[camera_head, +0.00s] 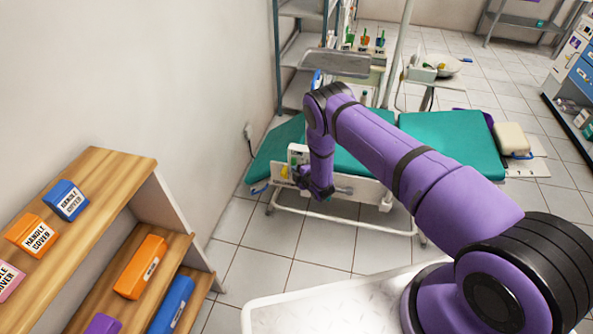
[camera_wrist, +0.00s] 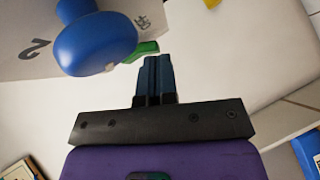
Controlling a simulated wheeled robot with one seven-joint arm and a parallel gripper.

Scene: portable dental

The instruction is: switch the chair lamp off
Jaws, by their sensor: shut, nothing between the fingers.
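The teal dental chair (camera_head: 450,140) lies across the middle of the head view. A pale panel (camera_head: 297,153) stands at its near side, beside my gripper (camera_head: 305,182). In the wrist view, my gripper (camera_wrist: 157,70) is shut and empty. A large round blue knob (camera_wrist: 95,42) is just left of the fingertips, apart from them in the picture. It sits in front of a light panel (camera_wrist: 35,60) marked with a dark "2". A green piece (camera_wrist: 141,50) lies close to the fingertips, and a yellow piece (camera_wrist: 211,3) is at the top edge. I cannot identify the lamp or tell whether it is lit.
A wooden shelf (camera_head: 112,165) with labelled boxes stands at the left by the wall. A metal tray (camera_head: 335,62) is above the chair's far side. A white surface (camera_head: 290,312) is at the bottom front. Tiled floor (camera_head: 265,262) is clear between shelf and chair.

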